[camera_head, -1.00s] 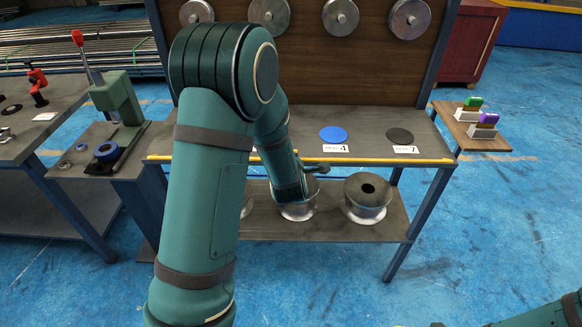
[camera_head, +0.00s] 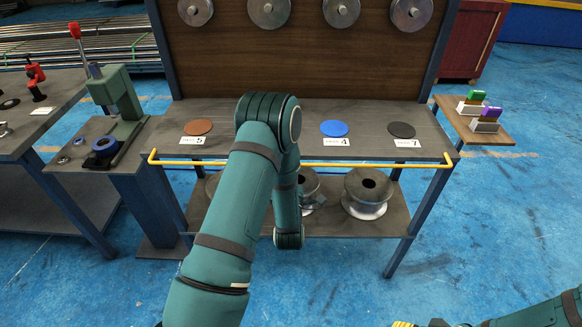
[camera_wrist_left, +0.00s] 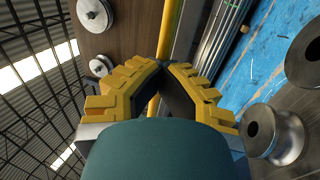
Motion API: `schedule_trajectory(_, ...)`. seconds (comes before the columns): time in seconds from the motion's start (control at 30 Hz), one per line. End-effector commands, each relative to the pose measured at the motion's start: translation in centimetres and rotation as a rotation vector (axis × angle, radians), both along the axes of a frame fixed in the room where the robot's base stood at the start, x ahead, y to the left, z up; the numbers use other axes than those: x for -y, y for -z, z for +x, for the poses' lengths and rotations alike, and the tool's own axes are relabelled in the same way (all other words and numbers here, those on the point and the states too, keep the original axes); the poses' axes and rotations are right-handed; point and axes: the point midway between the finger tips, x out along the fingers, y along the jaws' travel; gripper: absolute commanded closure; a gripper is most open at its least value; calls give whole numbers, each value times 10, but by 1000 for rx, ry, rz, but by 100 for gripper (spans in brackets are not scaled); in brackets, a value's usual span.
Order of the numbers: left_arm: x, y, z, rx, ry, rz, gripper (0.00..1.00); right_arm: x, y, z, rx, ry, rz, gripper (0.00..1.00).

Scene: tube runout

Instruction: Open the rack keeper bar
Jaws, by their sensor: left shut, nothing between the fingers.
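The yellow keeper bar (camera_head: 385,164) runs along the front edge of the rack's bench top in the head view. Its short bent ends show at both corners, and it stands slightly out from the edge. My left arm crosses in front of its middle. My left gripper (camera_wrist_left: 163,68) shows in the wrist view with its yellow fingers shut and empty. The bar (camera_wrist_left: 170,30) passes just beyond the fingertips there; I cannot tell whether they touch. The left fingers are hidden in the head view. My right gripper (camera_head: 420,324) is only partly visible at the bottom edge.
Brown (camera_head: 198,127), blue (camera_head: 333,128) and black (camera_head: 401,130) discs lie on the bench top. Metal spools (camera_head: 367,195) stand on the lower shelf. A green press (camera_head: 118,100) is left of the rack; a small side shelf (camera_head: 508,137) is right. Blue floor in front is clear.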

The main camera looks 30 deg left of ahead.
Motion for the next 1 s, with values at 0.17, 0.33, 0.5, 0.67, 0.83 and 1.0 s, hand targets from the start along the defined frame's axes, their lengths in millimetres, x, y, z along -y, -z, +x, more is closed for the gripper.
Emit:
schedule_trajectory(0.17,-1,0,2,30,-1,17,100,0,0,0,0,0,0,53)
schedule_trajectory(0.33,-1,0,2,29,-1,16,98,0,0,0,0,0,0,53)
schedule_trajectory(0.5,-1,0,1,27,0,15,59,0,0,0,0,0,0,53)
schedule_trajectory(0.67,-1,1,1,25,0,15,59,0,0,0,0,0,0,53)
schedule_trajectory(0.83,1,2,0,21,1,13,59,0,0,0,0,0,0,53)
schedule_trajectory(1.0,8,8,-6,12,6,9,59,0,0,0,0,0,0,53)
